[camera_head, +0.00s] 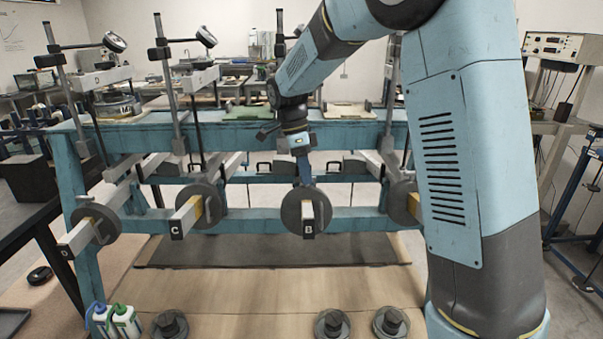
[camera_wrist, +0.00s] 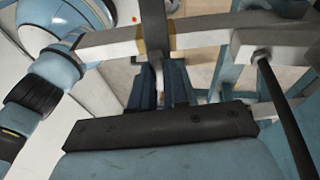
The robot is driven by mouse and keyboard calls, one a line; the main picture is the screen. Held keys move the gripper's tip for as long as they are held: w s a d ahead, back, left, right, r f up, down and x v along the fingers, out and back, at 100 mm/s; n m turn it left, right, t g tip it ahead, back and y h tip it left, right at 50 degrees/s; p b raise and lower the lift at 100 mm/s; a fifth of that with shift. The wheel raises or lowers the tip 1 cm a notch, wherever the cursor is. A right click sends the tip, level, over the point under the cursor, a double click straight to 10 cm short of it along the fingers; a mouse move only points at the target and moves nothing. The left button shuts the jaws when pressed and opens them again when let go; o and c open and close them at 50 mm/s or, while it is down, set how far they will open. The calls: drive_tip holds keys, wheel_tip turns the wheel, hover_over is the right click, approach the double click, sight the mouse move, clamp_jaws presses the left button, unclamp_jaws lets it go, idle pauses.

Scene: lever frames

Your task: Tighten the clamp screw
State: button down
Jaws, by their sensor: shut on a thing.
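The lever arm marked B (camera_head: 308,220) points toward me at the middle of the head view, with a round grey weight (camera_head: 289,208) around it. My gripper (camera_head: 304,182) reaches down to the top of this weight. In the wrist view its two dark blue fingers (camera_wrist: 162,84) are close together on a small pale upright piece (camera_wrist: 163,92), which I take to be the clamp screw; the fingers hide most of it. A pale beam (camera_wrist: 205,39) with a tan band crosses just beyond the fingertips.
Levers C (camera_head: 178,227) and D (camera_head: 68,248) with their weights (camera_head: 204,207) stand to the left on the blue frame (camera_head: 256,218). Another weight (camera_head: 401,203) is partly behind my arm. Loose dark weights (camera_head: 332,325) and bottles (camera_head: 127,319) sit in front.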

drive_tip(key=shift+a+m, duration=0.2)
drive_tip(key=shift+m, duration=0.2)
drive_tip(key=c, duration=1.1)
unclamp_jaws()
drive_tip(key=shift+d, duration=0.1)
